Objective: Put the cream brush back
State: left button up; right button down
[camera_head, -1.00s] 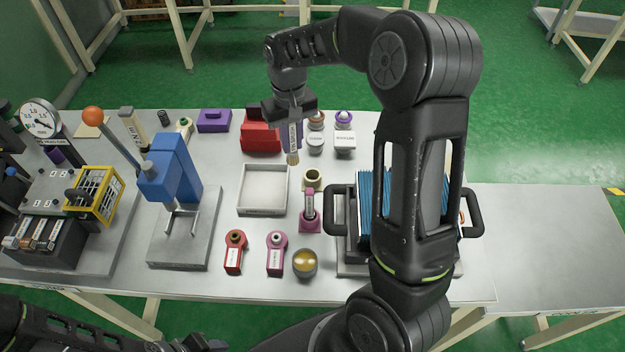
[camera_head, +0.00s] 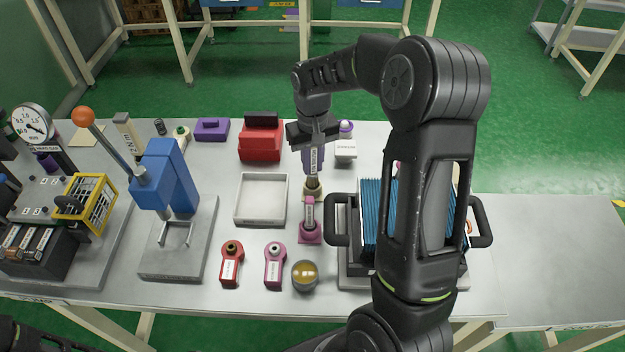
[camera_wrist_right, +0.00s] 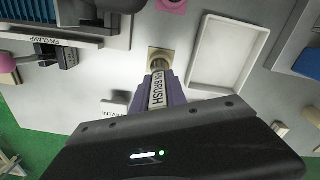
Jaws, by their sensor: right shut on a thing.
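My right gripper (camera_head: 313,150) is shut on the labelled brush (camera_head: 313,162) and holds it upright, tip down. The brush also shows in the right wrist view (camera_wrist_right: 157,92), its label ending in "BRUSH". The cream holder (camera_head: 312,194) stands on the table directly below the brush tip. In the right wrist view the tip lines up with the opening of the cream holder (camera_wrist_right: 160,54). I cannot tell whether the tip is inside or just above it. My left gripper is out of view.
A pink holder with a labelled tool (camera_head: 310,220) stands just in front of the cream holder. A white tray (camera_head: 238,200) lies to the left, and a black-handled rack (camera_head: 338,222) is close on the right. A red box (camera_head: 260,140) stands behind the tray.

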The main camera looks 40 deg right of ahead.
aim_at(312, 173)
jog(key=shift+f+b, duration=1.25)
jog(key=shift+f, duration=0.6)
jog(key=shift+f, duration=0.2)
jog(key=c, duration=1.3)
grip_release()
jog(key=shift+r, duration=0.2)
notch_tip(312, 173, up, 12)
jog(key=p, duration=0.8)
